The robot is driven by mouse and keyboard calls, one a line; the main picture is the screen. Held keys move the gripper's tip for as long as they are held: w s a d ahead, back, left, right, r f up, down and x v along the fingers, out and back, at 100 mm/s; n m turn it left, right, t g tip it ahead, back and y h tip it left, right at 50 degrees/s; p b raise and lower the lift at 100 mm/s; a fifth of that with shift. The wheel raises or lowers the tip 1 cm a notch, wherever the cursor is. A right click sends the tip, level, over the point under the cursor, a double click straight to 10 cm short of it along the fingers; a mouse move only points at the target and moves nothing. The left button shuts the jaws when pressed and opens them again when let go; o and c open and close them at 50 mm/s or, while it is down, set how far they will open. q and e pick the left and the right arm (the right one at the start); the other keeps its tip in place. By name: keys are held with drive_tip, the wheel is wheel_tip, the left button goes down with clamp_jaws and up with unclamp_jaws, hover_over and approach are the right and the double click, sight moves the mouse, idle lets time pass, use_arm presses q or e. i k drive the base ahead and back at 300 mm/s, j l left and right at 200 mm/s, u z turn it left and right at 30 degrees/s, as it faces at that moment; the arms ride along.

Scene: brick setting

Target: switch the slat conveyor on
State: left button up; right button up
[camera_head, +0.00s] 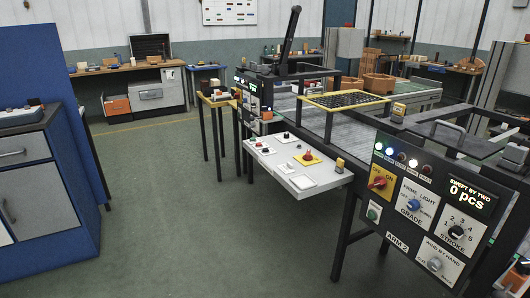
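The slat conveyor (350,126) stands at the right, a grey slatted bed in a dark frame. Its near black control panel (404,228) faces me. On the panel, a red rotary knob (378,183) sits on a yellow plate with ON lettering; its exact setting is hard to read. Below it is a green button (373,213). A row of lamps (390,150) runs along the top, the left ones lit white. A blue GRADE knob (414,204), a black STROKE knob (456,232) and a display (468,195) reading 0 pcs are also there. Neither gripper is in view.
A white shelf (270,160) with small buttons and a red knob on yellow (307,158) juts out from the conveyor's side. A second panel (246,100) stands farther back. A blue cabinet (40,190) is at the left. The green floor (215,235) between is clear.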

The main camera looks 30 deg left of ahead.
sight(307, 157)
drive_tip(key=u, duration=0.7)
drive_tip(key=i+j+z, duration=0.35)
drive_tip(key=i, duration=0.5)
drive_tip(key=i+j+z, duration=0.35)
drive_tip(key=i+j, duration=0.45)
drive_tip(key=i+j+z, duration=0.35)
drive_tip(key=i+j, duration=0.35)
drive_tip(key=j, duration=0.2)
